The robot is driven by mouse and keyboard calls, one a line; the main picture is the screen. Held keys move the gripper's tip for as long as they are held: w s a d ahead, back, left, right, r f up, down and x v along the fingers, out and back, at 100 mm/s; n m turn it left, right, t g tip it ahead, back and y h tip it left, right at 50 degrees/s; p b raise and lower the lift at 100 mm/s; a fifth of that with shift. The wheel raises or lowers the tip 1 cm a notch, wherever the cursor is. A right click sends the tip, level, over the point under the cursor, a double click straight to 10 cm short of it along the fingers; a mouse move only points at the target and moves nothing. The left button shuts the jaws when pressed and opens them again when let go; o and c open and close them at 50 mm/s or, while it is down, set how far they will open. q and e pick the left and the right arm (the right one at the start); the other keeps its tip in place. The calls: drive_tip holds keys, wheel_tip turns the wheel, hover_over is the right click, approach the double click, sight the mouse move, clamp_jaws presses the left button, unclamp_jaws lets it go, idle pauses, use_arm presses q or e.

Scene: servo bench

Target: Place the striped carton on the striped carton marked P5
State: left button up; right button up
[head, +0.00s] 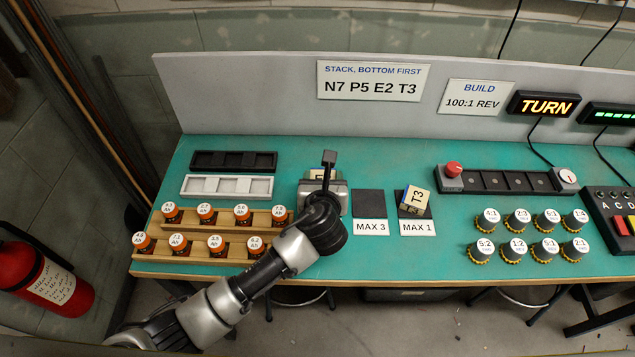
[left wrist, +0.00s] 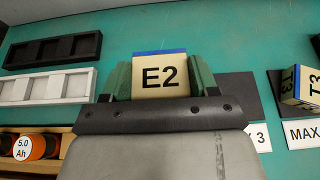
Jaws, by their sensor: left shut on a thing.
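A cream carton with a blue stripe, marked E2 (left wrist: 161,76), is between the green fingers of my left gripper (left wrist: 160,85). The gripper is shut on it. In the head view my left gripper (head: 320,178) is at the left of the black MAX 3 pad, and its wrist hides most of the E2 carton. No carton marked P5 can be made out; what lies below the E2 carton is hidden. Another striped carton, marked T3 (head: 417,197), sits tilted in view on the MAX 1 pad (head: 427,211). My right gripper is not in view.
The MAX 3 pad (head: 368,203) shows bare. A sign (head: 373,81) reads N7 P5 E2 T3, stack bottom first. A wooden rack (head: 190,256) of orange-capped jars stands left, with a white tray (head: 226,195) and a black tray (head: 233,153) behind it.

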use_arm(q)
drive_tip(key=shift+s+d, duration=0.3)
drive_tip(key=shift+s, duration=0.05)
drive_tip(key=o, duration=0.9)
drive_tip(key=shift+w+a+f, duration=0.1)
drive_tip(key=shift+a, duration=0.05)
drive_tip(key=shift+o, duration=0.2)
drive_tip(key=shift+r, duration=0.25)
drive_tip(key=v, duration=1.2)
